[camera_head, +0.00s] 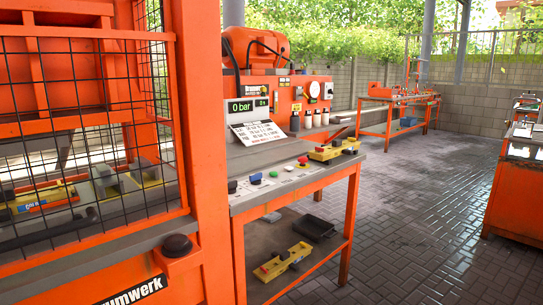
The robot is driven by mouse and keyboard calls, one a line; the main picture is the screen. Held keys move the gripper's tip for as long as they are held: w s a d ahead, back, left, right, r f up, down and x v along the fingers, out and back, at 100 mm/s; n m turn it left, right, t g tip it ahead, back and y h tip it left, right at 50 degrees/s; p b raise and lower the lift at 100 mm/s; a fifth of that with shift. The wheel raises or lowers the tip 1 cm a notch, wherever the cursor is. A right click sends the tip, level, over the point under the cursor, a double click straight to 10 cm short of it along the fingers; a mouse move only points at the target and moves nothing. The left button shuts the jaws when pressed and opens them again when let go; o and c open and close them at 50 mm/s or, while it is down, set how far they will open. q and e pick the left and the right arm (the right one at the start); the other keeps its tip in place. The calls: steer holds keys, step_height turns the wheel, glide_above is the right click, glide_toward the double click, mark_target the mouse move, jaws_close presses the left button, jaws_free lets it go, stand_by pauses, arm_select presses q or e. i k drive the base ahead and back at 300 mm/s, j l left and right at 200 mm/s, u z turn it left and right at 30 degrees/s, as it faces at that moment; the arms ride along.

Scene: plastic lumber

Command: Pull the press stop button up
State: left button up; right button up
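A dark round mushroom-shaped button (177,245) sits on an orange box at the lower front corner of the caged orange press (205,110) on the left. It looks dark brown or black; from this angle I cannot tell whether it is pushed in or up. A smaller red button (302,161) is on the grey control strip of the orange workbench beside the press. No label shows which is the stop button. Neither of my grippers is in view.
The control strip also has blue (256,178) and black (232,186) knobs. A yellow mould (333,149) lies on the bench and another (283,262) on its lower shelf. A pressure display (247,110) reads 0 bar. The paved floor (420,210) to the right is clear.

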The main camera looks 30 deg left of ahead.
mark_target(302, 160)
steer(key=i+l+u, duration=0.15)
steer(key=u, duration=0.3)
steer(key=i+l+u, duration=0.25)
steer(key=u, duration=0.15)
steer(key=i+l+u, duration=0.25)
steer(key=u, duration=0.2)
